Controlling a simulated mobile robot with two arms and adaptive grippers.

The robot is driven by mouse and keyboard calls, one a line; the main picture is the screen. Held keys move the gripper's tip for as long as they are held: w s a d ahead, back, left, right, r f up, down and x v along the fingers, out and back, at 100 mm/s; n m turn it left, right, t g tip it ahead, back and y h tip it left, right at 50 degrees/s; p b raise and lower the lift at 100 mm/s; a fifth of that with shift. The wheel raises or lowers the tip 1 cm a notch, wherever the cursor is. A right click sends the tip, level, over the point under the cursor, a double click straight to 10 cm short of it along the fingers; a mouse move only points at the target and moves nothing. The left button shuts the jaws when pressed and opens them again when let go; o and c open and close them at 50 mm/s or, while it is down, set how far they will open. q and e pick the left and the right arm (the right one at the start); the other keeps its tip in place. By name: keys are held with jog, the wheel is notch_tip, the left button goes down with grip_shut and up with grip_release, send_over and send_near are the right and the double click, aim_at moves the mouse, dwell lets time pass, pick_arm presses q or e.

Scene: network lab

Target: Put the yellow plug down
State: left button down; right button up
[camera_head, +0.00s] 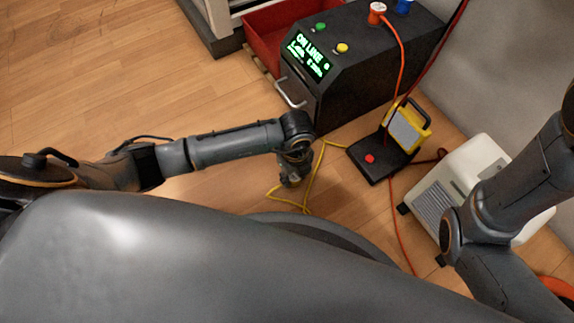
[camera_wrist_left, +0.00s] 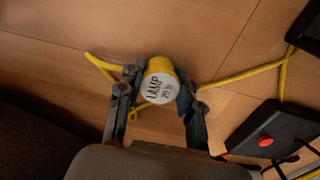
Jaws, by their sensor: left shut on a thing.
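The yellow plug (camera_wrist_left: 160,84) shows in the left wrist view, with a round white face marked "LAMP" and a smaller second line. My left gripper (camera_wrist_left: 155,90) is shut on it, one finger on each side. In the head view my left gripper (camera_head: 294,178) points down over the wooden floor and hides the plug. A yellow cable (camera_head: 316,172) runs from the gripper area toward the black base of the work lamp. I cannot tell whether the plug touches the floor. My right arm comes in at the right of the head view, but its gripper is out of sight.
The yellow work lamp (camera_head: 409,128) stands on a black base (camera_head: 375,160) with a red button. A black power unit (camera_head: 357,84) reads "ON LINE", with orange and blue plugs on top. A cream heater (camera_head: 463,187) and red bin (camera_head: 262,50) stand nearby. Floor left is clear.

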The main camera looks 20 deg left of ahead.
pick_arm(q)
jog(key=shift+f, duration=0.1)
jog(key=shift+d+f, duration=0.1)
jog(key=c, duration=0.9)
grip_release()
